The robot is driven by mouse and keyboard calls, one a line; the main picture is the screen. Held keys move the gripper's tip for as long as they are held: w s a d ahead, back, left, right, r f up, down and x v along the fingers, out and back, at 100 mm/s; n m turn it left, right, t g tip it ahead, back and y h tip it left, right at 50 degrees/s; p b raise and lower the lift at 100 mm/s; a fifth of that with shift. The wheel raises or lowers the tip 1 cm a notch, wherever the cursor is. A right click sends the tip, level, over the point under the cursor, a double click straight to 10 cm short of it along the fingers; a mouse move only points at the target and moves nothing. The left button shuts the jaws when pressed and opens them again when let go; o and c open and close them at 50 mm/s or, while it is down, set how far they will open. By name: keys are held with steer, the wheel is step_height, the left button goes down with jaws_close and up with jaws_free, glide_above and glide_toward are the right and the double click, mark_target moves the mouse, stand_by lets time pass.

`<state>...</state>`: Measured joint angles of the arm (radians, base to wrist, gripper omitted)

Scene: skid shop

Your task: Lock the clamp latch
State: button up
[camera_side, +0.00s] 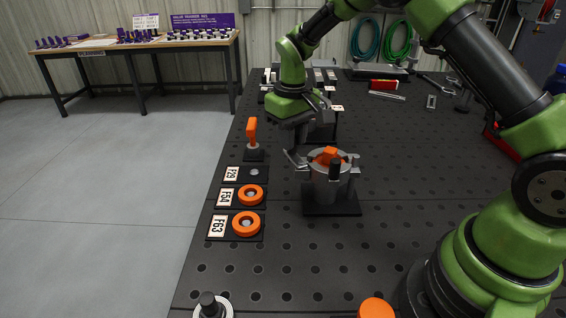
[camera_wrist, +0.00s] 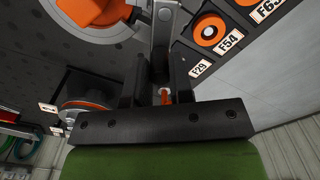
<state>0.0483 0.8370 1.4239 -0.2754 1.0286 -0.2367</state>
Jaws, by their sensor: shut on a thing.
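A grey metal cylindrical pot (camera_side: 329,187) with an orange piece (camera_side: 327,156) on top stands on a dark base plate. Grey clamp latches sit around its rim. My gripper (camera_side: 297,148) is at the pot's left side, pointing down at a latch lever there. In the wrist view, my gripper (camera_wrist: 160,75) is shut on a grey metal bar, the clamp latch (camera_wrist: 164,35), which runs between the fingers toward the pot. The pot's orange top (camera_wrist: 93,12) shows at the upper left. The exact contact on the lever is partly hidden by the fingers.
An upright orange handle (camera_side: 251,131) stands close left of my gripper. Orange rings (camera_side: 251,195) lie on labelled plates along the table's left edge. Wrenches (camera_side: 434,86) lie at the back. The perforated table (camera_side: 310,250) is bare in front of the pot.

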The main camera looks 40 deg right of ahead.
steer(key=shift+d, duration=0.15)
steer(key=shift+s+d, duration=0.2)
steer(key=shift+d, duration=0.1)
steer(key=shift+s+d, duration=0.25)
steer(key=o, duration=1)
steer(key=shift+r, duration=0.1)
steer(key=shift+r, duration=3.45)
